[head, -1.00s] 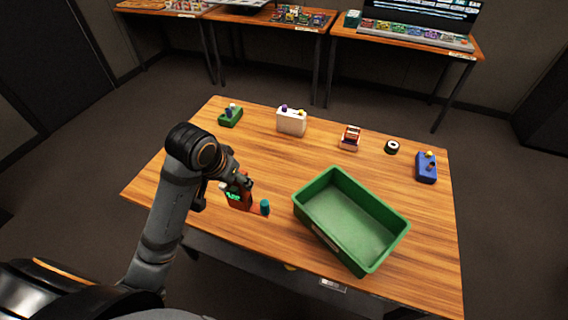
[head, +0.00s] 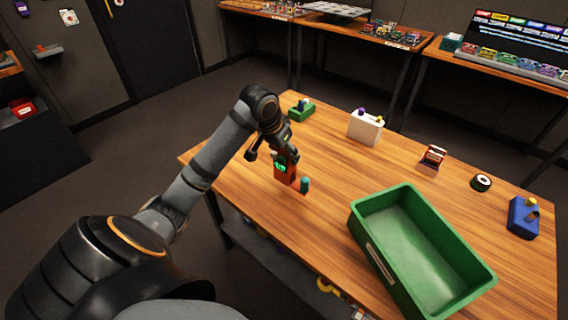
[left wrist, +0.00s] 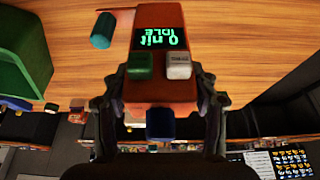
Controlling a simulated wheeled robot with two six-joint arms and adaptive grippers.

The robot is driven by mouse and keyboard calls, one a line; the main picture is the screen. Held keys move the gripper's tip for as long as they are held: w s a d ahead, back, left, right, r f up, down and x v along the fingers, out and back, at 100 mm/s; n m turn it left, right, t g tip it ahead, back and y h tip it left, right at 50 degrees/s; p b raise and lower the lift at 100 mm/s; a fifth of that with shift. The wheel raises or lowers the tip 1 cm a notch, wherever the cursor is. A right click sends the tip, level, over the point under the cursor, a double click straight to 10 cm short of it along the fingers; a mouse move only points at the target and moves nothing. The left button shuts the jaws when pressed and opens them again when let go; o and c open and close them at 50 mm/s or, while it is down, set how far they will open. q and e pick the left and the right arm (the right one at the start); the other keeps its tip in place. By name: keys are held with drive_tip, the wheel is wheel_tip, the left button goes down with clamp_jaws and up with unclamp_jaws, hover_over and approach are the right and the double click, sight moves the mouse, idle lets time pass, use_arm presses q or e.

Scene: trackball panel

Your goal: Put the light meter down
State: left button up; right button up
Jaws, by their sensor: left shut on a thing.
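The light meter (head: 285,169) is an orange-red box with a lit green readout. My left gripper (head: 284,150) is shut on it near the table's left front side. In the left wrist view the light meter (left wrist: 160,88) sits between the two fingers (left wrist: 160,104), with its readout, a green button, a white button and a blue part showing. A teal cylinder (head: 304,185) is close beside it, and also shows in the left wrist view (left wrist: 103,30). I cannot tell whether the meter's underside touches the table. My right gripper is not in view.
A green bin (head: 364,232) stands on the wooden table (head: 330,150) to the right of the meter. Along the back are a green device (head: 302,110), a white box (head: 365,128), a red device (head: 432,157), a black round item (head: 481,182) and a blue box (head: 523,218).

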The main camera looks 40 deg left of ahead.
use_arm(q)
drive_tip(key=shift+w+a+f, duration=0.1)
drive_tip(key=shift+w+f, duration=0.1)
drive_tip(key=shift+f, duration=0.15)
drive_tip(key=shift+w+a+f, duration=0.1)
drive_tip(key=shift+f, duration=0.8)
drive_tip(key=shift+w+a+f, duration=0.1)
drive_tip(key=shift+f, duration=0.85)
drive_tip(key=o, duration=1.7)
drive_tip(key=shift+s+r, duration=0.1)
drive_tip(key=shift+r, duration=0.2)
drive_tip(key=v, duration=1.1)
drive_tip(key=shift+s+r+p, duration=0.1)
drive_tip(key=shift+r+p, duration=0.2)
